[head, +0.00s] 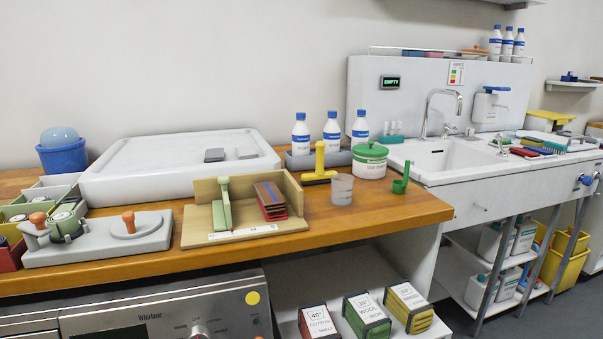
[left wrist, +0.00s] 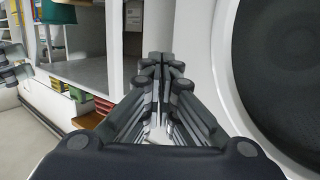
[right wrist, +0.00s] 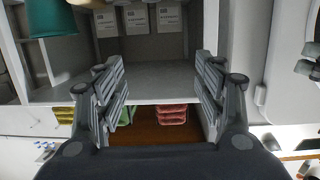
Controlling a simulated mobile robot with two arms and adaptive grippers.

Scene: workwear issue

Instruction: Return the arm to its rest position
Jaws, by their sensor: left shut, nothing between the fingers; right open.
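Neither of my arms shows in the head view. In the left wrist view my left gripper (left wrist: 163,70) is shut, its fingers together with nothing between them. It is beside a white front with a large dark round door (left wrist: 285,75). In the right wrist view my right gripper (right wrist: 163,85) is open, its fingers wide apart and empty. Beyond its fingers are a grey shelf board (right wrist: 165,82) and several white-labelled boxes. Which arm the task means cannot be told from the frames.
The wooden worktop (head: 335,222) carries a wooden holder (head: 290,192), a green-lidded pot (head: 369,165), a clear cup (head: 342,190) and several bottles. A sink (head: 450,158) is at the right. Labelled boxes (head: 361,316) stand on a shelf below. A teal container (right wrist: 50,18) shows at upper left in the right wrist view.

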